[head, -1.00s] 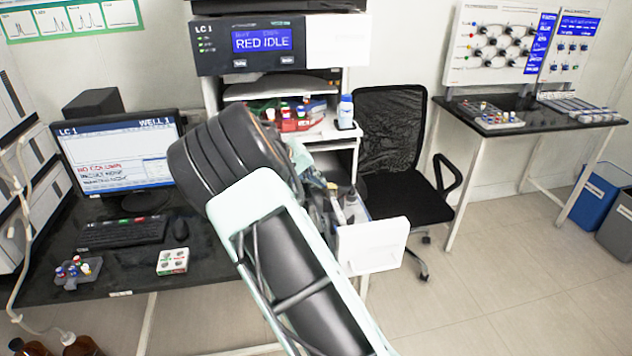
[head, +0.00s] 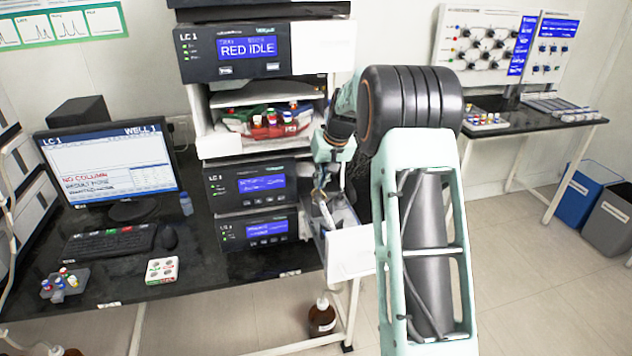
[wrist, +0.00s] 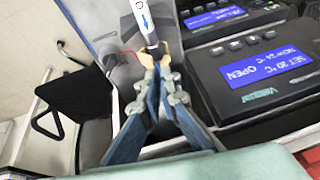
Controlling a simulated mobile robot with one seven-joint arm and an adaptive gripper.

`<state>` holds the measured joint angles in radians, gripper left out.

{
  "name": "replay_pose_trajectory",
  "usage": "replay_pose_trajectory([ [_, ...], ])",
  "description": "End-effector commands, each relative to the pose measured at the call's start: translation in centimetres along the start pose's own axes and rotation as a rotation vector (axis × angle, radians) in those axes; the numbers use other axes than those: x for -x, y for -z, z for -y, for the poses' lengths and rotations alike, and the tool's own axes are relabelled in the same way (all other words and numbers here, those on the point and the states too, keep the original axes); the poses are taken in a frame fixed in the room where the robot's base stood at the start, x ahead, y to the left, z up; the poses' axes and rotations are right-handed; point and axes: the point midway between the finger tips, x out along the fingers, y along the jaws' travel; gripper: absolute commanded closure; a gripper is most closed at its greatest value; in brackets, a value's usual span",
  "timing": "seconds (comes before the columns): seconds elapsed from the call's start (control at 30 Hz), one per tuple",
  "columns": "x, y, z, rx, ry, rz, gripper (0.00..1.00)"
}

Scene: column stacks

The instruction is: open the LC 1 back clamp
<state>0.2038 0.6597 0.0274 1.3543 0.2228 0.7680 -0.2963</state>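The LC 1 stack stands at centre in the head view; its open compartment (head: 318,222) has a white front panel (head: 349,258). In the wrist view a white column with a blue arrow mark (wrist: 147,20) lies in the grey compartment. Its near end meets tan-coloured fittings (wrist: 150,57), apparently the clamp area; which clamp this is, and whether it is open, I cannot tell. My gripper (wrist: 158,75) is at these fittings, its blue-padded fingers close together at the tips. Contact is unclear. In the head view my gripper (head: 322,190) is small and partly hidden at the compartment.
A display reading OPEN (wrist: 268,67) sits right of my gripper in the wrist view. In the head view, a monitor (head: 110,165) reads NO COLUMN, and a brown bottle (head: 322,318) stands below the desk.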

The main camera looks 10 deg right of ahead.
Motion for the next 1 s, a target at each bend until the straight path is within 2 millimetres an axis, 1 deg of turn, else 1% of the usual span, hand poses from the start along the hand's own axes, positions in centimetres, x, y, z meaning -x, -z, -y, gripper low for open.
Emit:
replay_pose_trajectory([
  [0.03, -0.1, 0.0, -0.7, -0.023, 0.033, -0.003, 1.00],
  [0.6, -0.9, -0.4, -3.2, -0.199, 0.471, -0.002, 1.00],
  [0.8, -1.2, -0.5, -3.6, -0.238, 0.568, -0.001, 1.00],
  [1.0, -1.3, -0.6, -3.8, -0.258, 0.620, 0.001, 1.00],
])
